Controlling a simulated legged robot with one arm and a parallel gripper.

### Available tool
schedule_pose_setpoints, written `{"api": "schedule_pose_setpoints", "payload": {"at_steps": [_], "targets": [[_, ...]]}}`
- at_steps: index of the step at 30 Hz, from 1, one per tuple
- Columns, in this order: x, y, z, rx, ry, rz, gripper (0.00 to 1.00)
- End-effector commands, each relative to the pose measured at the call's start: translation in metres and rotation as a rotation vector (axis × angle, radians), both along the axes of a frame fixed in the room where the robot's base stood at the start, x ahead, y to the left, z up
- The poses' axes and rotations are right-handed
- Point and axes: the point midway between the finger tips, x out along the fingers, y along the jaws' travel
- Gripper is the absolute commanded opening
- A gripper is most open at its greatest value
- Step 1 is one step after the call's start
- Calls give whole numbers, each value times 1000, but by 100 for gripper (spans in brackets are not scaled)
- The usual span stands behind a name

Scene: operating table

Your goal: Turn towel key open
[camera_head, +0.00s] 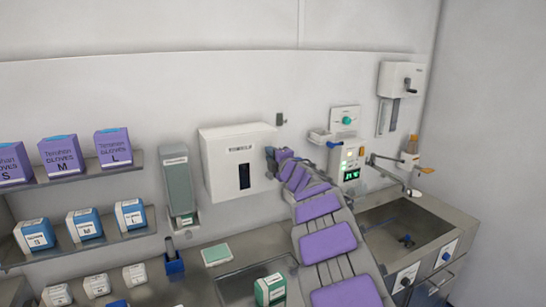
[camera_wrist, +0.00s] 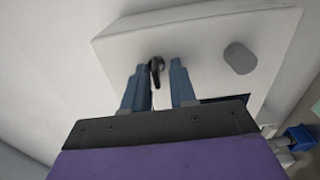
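The white towel dispenser (camera_head: 222,178) hangs on the back wall; it has a dark window in its front. The wrist view shows the dispenser (camera_wrist: 200,32) upside down or tilted, with a small black key (camera_wrist: 156,72) on its face. My gripper (camera_wrist: 158,68) is open, its two blue fingers on either side of the key. The key is closer to the left finger; I cannot tell whether they touch. In the head view my gripper (camera_head: 270,153) is at the dispenser's right side, and the key cannot be made out there.
A grey round knob (camera_wrist: 240,58) stands out from the dispenser right of the fingers. A grey-green dispenser (camera_head: 177,183) hangs to its left. Shelves with glove boxes (camera_head: 61,156) are at far left. A sink (camera_head: 408,226) and a wall-mounted control panel (camera_head: 346,160) are at right.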

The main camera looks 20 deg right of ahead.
Motion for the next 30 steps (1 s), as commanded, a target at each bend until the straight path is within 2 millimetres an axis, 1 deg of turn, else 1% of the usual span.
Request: {"api": "schedule_pose_setpoints", "payload": {"at_steps": [10,14,20,30], "targets": [[-4,-2,1,2,-1,-2,32],[-11,-2,2,1,0,-3,32],[-34,-4,1,2,0,-4,32],[-83,-5,2,0,1,-5,32]]}}
